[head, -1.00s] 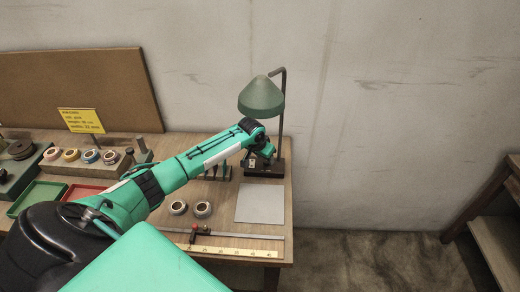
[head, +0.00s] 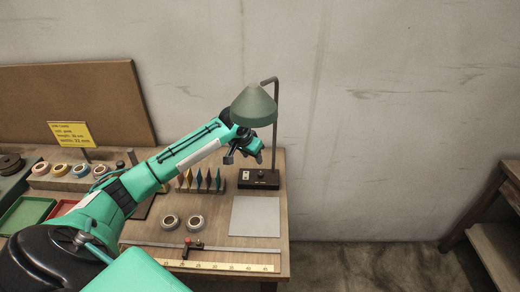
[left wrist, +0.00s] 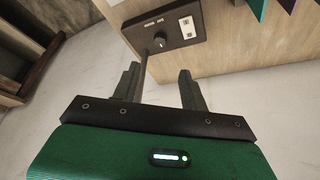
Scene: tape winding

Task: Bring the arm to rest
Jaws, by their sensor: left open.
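My left arm reaches in from the left over the workbench (head: 215,262). Its gripper (head: 243,156) hangs in the air just under the green lamp shade (head: 253,107), above the back of the bench. In the left wrist view the two fingers of the left gripper (left wrist: 158,88) stand well apart with nothing between them. The lamp's dark base (head: 259,179) lies below the gripper, and in the left wrist view this base (left wrist: 165,37) shows a knob and switches beyond the fingers. My right gripper is not in view.
Two tape rolls (head: 182,222), a grey sheet (head: 255,216), a metal ruler (head: 215,248) and a yellow scale (head: 216,266) lie on the bench. Several coloured pointed pieces (head: 208,182) stand behind. A yellow card (head: 71,134) and more rolls are left. Open floor lies right of the bench.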

